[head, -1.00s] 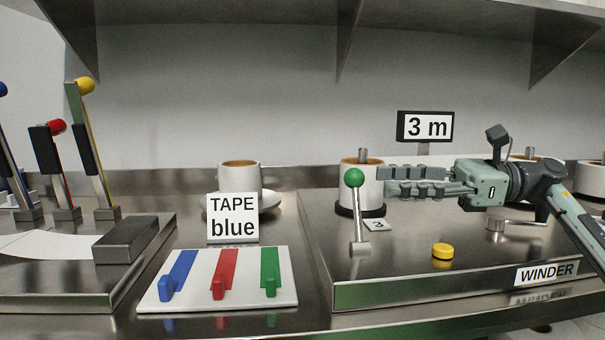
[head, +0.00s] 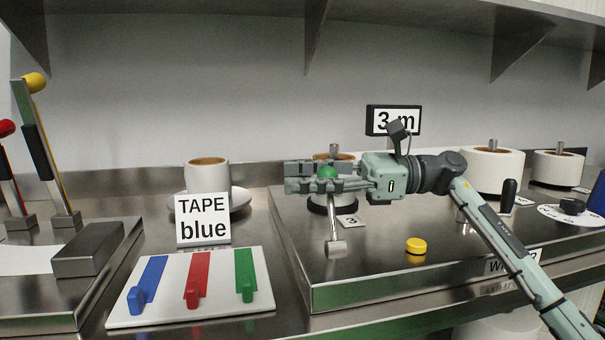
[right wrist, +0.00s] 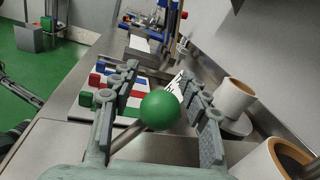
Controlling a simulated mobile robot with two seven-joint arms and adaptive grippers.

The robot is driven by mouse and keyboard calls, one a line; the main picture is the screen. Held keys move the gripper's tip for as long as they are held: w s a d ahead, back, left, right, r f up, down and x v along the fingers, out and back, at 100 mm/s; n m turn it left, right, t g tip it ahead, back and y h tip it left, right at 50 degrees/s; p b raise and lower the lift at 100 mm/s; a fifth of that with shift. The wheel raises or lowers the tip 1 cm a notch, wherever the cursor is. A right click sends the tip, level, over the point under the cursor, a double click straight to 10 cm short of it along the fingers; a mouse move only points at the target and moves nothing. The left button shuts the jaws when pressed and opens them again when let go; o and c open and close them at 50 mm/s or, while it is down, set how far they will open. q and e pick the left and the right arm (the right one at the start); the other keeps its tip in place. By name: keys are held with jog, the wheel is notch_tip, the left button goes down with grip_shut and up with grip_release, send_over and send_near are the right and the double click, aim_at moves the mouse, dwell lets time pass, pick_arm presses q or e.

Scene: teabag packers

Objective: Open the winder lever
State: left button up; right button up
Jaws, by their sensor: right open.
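The winder lever has a green ball knob (head: 328,172) on a metal stem (head: 334,228) that stands upright from a pivot on the winder's steel top. My right gripper (head: 312,178) is open, with its fingers pointing left and lying on either side of the knob. In the right wrist view the green knob (right wrist: 160,110) sits between the two open fingers, with visible gaps to both. My left gripper is not in view. The winder's label is partly hidden behind my right arm.
A yellow button (head: 416,246) is on the winder top, right of the lever. A white roll (head: 491,170) stands behind my arm. A "3 m" sign (head: 392,121) is at the back. The tape board (head: 190,290) with coloured sliders lies left of the winder (head: 390,288).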

jog(key=shift+c, duration=0.5)
grip_shut()
